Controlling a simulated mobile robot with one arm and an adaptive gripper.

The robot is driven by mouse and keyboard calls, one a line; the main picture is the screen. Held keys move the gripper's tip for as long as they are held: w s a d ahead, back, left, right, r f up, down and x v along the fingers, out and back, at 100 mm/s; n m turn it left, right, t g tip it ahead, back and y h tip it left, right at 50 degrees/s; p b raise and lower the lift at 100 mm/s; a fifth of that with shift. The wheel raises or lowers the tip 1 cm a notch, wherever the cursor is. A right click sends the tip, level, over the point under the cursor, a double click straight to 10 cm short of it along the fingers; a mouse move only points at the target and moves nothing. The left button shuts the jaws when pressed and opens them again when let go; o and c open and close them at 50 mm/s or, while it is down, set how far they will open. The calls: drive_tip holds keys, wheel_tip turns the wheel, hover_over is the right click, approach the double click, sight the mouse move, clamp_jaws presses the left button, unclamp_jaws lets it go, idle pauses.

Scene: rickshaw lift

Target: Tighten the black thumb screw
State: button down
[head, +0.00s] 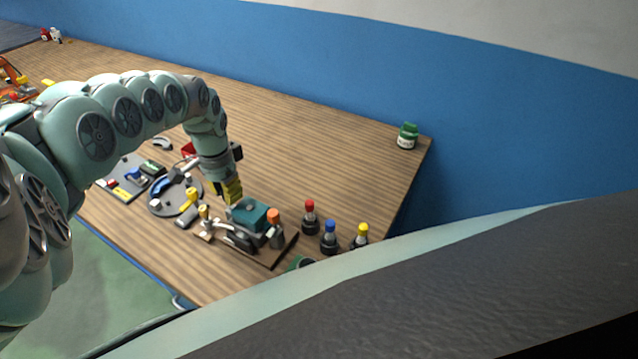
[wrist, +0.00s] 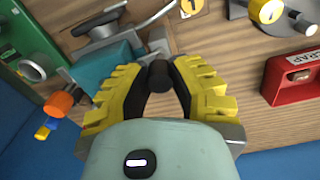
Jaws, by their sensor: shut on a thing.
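My gripper (wrist: 158,82) has yellow ribbed fingers. In the wrist view they are closed around the black thumb screw (wrist: 158,72), whose dark rounded knob shows between the fingertips. What lies under the knob is hidden. In the head view my gripper (head: 229,196) points down at the rickshaw-like model with a teal body (head: 252,216); the screw itself is hidden there. The teal body also shows in the wrist view (wrist: 100,66), just left of the fingers.
An orange knob (head: 273,215) stands beside the teal body. Red-topped (head: 310,212), blue-topped (head: 329,235) and yellow-topped (head: 361,233) bottles stand to its right. A red SCRAP tray (wrist: 272,88) is right of the fingers. A green jar (head: 407,137) stands at the table's far corner.

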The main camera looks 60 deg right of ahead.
drive_tip(key=shift+w+m+b, duration=0.1)
drive_tip(key=shift+m+b, duration=0.25)
drive_tip(key=shift+m, duration=0.25)
drive_tip(key=c, duration=0.8)
unclamp_jaws()
drive_tip(key=shift+o, duration=0.2)
wheel_tip(320, 180, up, 12)
idle(0.4)
